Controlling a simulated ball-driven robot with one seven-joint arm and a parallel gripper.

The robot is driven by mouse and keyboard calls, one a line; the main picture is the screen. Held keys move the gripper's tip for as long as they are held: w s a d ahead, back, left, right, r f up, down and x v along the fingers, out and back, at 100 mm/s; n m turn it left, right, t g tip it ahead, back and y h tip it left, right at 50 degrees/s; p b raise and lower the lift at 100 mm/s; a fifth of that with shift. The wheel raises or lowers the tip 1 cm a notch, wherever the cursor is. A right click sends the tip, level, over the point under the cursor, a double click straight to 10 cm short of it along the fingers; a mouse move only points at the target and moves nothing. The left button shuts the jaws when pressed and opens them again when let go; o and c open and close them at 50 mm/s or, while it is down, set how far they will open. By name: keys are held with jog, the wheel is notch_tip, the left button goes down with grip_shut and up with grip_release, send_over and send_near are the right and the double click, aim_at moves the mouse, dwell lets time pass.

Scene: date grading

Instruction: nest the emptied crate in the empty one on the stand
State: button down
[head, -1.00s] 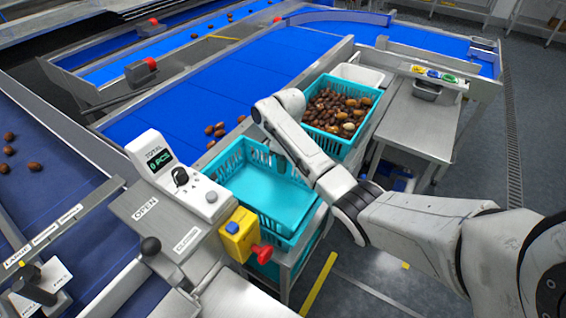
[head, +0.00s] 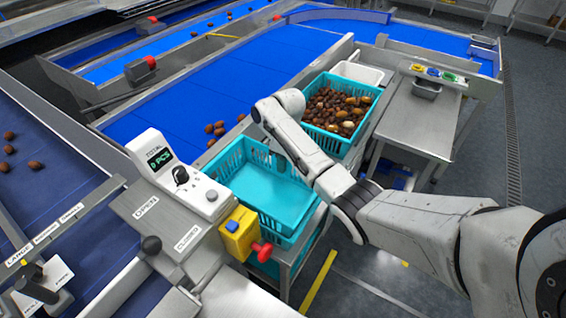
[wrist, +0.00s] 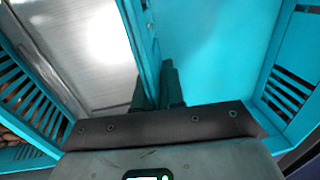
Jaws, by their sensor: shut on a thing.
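An empty teal crate (head: 262,185) with slotted walls sits at the stand, beside the grader's control box. In the wrist view, its inside and floor (wrist: 215,50) fill the right half. My gripper (wrist: 158,88) is shut on this crate's wall, at the side facing the date-filled crate.
A teal crate full of dates (head: 340,112) stands behind, with a white bin (head: 357,75) past it. A yellow box with a red knob (head: 243,235) is close to the empty crate's front left. Blue belts (head: 215,85) run along the left. A steel side table (head: 410,118) is on the right.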

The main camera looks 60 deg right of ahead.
jog(key=shift+f, duration=0.15)
jog(key=shift+f+b, duration=0.25)
jog(key=shift+b, duration=0.05)
jog(key=c, duration=1.2)
grip_release()
jog(key=shift+o, duration=0.2)
notch_tip(320, 180, up, 3)
jog(key=p, duration=0.3)
jog(key=shift+r, duration=0.2)
jog(key=shift+r+p, duration=0.35)
jog(key=shift+r, duration=2.45)
